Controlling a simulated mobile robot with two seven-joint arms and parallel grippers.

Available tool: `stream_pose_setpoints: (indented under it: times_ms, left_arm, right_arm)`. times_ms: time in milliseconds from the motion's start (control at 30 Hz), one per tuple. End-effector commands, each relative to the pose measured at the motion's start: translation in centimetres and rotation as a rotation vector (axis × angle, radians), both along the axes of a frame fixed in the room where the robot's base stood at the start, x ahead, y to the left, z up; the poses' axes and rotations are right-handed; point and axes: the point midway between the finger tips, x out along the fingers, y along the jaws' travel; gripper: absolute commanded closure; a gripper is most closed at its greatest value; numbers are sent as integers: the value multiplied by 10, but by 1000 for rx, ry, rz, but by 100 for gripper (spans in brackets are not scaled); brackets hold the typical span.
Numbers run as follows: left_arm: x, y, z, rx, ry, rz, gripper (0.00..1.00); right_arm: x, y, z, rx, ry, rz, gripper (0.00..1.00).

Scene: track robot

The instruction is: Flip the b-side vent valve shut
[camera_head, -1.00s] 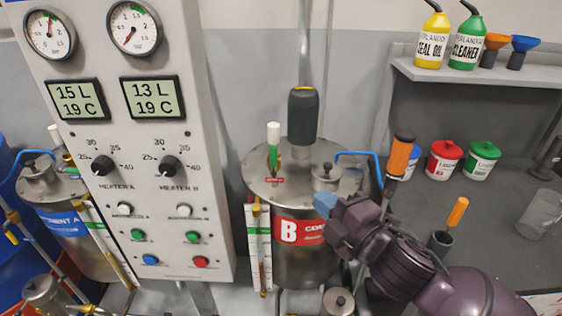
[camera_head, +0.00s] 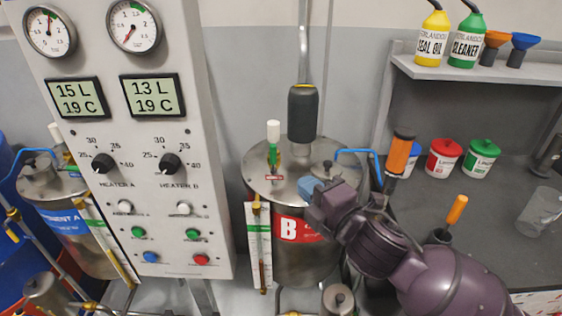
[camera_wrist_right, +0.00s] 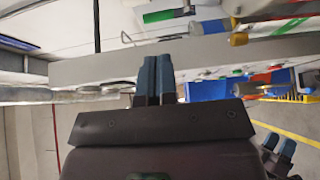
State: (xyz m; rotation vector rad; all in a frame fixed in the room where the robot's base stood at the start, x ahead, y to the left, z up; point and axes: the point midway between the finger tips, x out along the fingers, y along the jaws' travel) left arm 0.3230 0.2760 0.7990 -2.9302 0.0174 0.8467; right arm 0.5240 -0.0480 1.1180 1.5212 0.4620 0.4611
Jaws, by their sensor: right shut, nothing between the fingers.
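The steel B tank (camera_head: 300,258), with a red B label (camera_head: 290,229), stands right of the control panel. On its lid (camera_head: 262,182) is a small upright valve fitting with a green lever (camera_head: 272,155), a white cylinder (camera_head: 273,130) above it and a small red-and-white tag (camera_head: 274,177) at its foot. My right gripper (camera_head: 310,188) is shut and empty over the lid's front right part, right of the green lever and apart from it. Its blue fingertips also show together in the right wrist view (camera_wrist_right: 157,76).
The control panel (camera_head: 130,215) with gauges and knobs stands close on the left. A dark cylinder on a pipe (camera_head: 302,113) rises behind the lever, and a blue hose (camera_head: 360,154) arches at the lid's right. A workbench (camera_head: 500,215) with cans lies right.

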Motion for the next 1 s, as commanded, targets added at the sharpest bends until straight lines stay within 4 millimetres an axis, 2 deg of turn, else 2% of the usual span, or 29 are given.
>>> stream_pose_setpoints:
  times_ms: [300,500,700,1000]
  left_arm:
    - [0,0,1,1,-1,-1,47]
    - [0,0,2,1,-1,-1,47]
    - [0,0,2,1,-2,-1,47]
    - [1,0,2,1,-2,-1,47]
  right_arm:
    - [48,32,1,1,-2,0,100]
    - [69,47,0,1,-1,1,100]
    - [79,53,0,0,0,0,100]
    - [80,54,0,0,0,0,100]
